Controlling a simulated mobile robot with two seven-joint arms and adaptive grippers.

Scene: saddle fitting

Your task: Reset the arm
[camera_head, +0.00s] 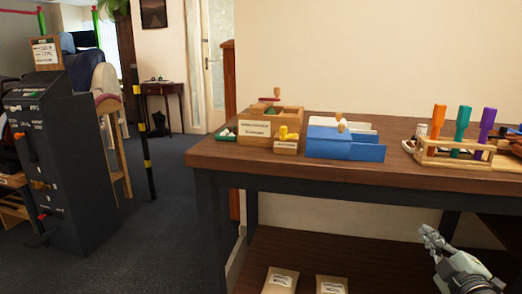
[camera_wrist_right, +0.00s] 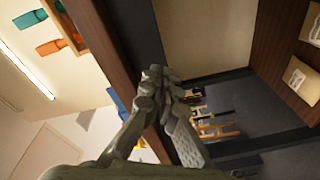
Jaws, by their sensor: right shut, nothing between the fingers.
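My right gripper (camera_head: 432,236) shows at the lower right of the head view, in front of the table and below the level of its top. Its fingers are together with nothing between them. In the right wrist view the closed fingers (camera_wrist_right: 160,75) point up the picture, with the table's dark edge (camera_wrist_right: 110,40) behind them. My left gripper is in neither view.
The wooden table (camera_head: 390,172) holds a blue box (camera_head: 345,146), a wooden box (camera_head: 285,118) and a rack (camera_head: 455,155) with coloured handles. Packages (camera_head: 281,279) lie on the lower shelf.

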